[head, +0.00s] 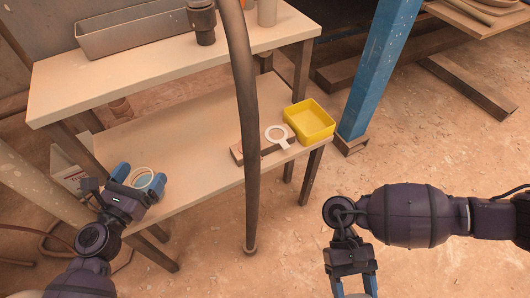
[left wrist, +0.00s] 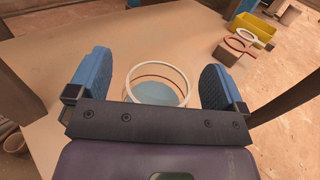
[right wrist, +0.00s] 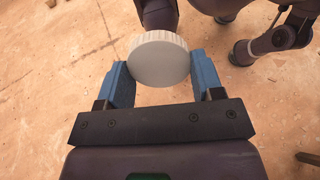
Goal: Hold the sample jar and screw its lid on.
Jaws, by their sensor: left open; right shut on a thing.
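The sample jar (left wrist: 158,92) is a clear, open-topped cylinder with a pale rim and a bluish bottom. It stands upright on the lower shelf of the bench, near its left end; its rim also shows in the head view (head: 144,179). My left gripper (left wrist: 157,84) is open around the jar, one blue finger on each side, with gaps visible. My right gripper (right wrist: 158,82) is shut on the white ribbed lid (right wrist: 159,62), held above the floor to the right of the bench. In the head view, the right gripper is cut by the bottom edge and the lid is out of sight.
On the lower shelf (head: 195,155), a yellow bin (head: 310,121) and a pale ring with a handle (head: 276,136) on a wooden block lie at the right end. A blue post (head: 380,65) stands to the right.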

